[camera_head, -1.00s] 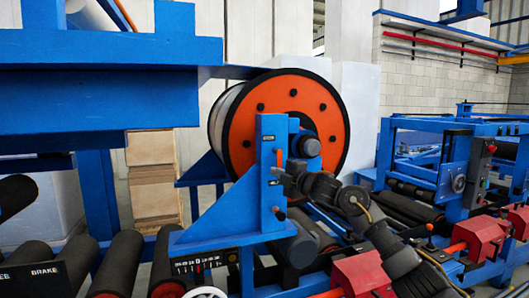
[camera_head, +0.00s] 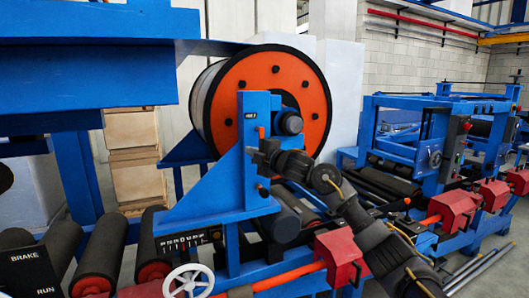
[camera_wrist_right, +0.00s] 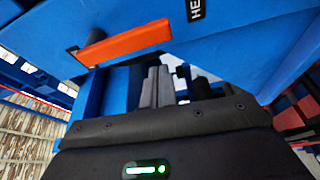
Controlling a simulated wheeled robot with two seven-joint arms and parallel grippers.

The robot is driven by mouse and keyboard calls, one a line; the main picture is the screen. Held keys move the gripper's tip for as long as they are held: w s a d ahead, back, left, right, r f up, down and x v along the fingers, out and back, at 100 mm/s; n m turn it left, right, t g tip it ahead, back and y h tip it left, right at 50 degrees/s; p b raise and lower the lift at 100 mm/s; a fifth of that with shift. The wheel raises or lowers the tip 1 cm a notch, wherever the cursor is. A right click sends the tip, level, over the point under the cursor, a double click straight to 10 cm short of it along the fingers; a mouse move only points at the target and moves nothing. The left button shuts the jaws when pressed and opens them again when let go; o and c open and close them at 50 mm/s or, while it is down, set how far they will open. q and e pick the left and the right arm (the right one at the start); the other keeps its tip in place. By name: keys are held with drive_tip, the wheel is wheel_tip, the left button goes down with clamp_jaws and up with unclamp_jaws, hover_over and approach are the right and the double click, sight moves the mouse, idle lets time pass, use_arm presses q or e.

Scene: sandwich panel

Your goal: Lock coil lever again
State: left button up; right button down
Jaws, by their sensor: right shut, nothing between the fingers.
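The coil lever is an orange bar (camera_head: 261,132) on the face of a blue upright post (camera_head: 250,168). In the right wrist view the orange lever (camera_wrist_right: 128,42) lies nearly level, slightly tilted, with its dark pivot end at the left. My right gripper (camera_head: 257,156) is in front of the post, just below the visible part of the lever. Its grey fingers (camera_wrist_right: 155,88) are shut and empty, and they look apart from the lever. The orange-faced coil (camera_head: 285,70) is behind the post. My left gripper is not in view.
A white handwheel (camera_head: 187,281) and a brake/run panel (camera_head: 33,271) are at the lower left. Dark rollers (camera_head: 105,262) lie along the line. A red block (camera_head: 341,257) is below my right arm. A blue frame machine (camera_head: 437,150) stands at the right.

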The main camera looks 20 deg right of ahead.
drive_tip(key=a+b+v, duration=0.1)
drive_tip(key=b+v, duration=0.3)
drive_tip(key=v, duration=0.5)
drive_tip(key=shift+s+d+r, duration=0.15)
drive_tip(key=shift+s, duration=0.3)
